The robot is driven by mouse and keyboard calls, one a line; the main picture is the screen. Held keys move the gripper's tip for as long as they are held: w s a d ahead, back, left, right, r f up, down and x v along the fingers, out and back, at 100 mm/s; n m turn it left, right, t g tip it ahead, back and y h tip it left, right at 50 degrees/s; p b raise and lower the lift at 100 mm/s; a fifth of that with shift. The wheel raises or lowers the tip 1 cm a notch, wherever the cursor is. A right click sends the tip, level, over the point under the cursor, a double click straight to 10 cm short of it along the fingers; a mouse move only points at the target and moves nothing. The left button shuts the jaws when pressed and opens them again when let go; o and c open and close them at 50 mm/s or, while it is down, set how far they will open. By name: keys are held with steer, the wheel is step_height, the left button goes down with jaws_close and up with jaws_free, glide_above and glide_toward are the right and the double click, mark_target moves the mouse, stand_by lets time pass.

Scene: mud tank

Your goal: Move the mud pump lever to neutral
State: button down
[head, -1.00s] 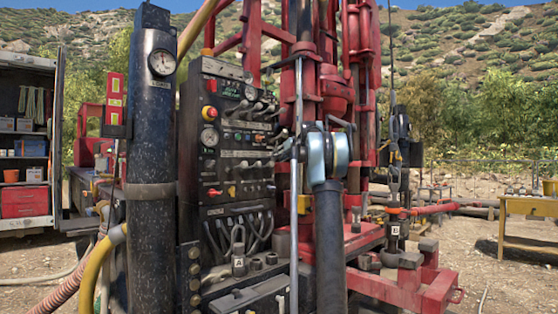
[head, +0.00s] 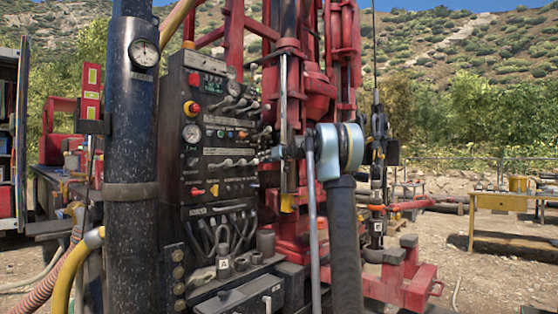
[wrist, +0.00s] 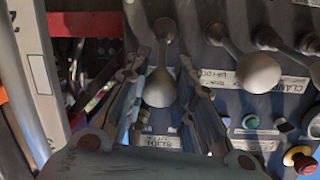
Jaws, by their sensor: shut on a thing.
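A grey-black control panel (head: 215,130) stands left of centre in the head view, with rows of levers (head: 232,163). My gripper (head: 270,155) reaches its right side from my arm. In the wrist view, my gripper (wrist: 164,58) has its two fingers on either side of a pale round lever knob (wrist: 160,88) and is shut on it. The lever's stem (wrist: 165,32) runs up the picture behind the fingertips. A label (wrist: 155,141) below the knob seems to read "SLIDE". I cannot tell which lever is the mud pump's, or its position.
A second knob (wrist: 259,73) sits close right of the held one, with more levers beyond it. A red button (wrist: 300,158) is at lower right. A dark upright cylinder (head: 133,150) stands left of the panel, and red rig steelwork (head: 315,95) behind it. A yellow table (head: 500,203) is far right.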

steer(key=shift+s+d+f, duration=0.15)
steer(key=shift+d+f, duration=0.15)
steer(key=shift+f, duration=0.35)
steer(key=shift+s+d+f, duration=0.1)
steer(key=shift+f, duration=0.5)
steer(key=c, duration=1.3)
jaws_free()
steer(key=v, duration=1.2)
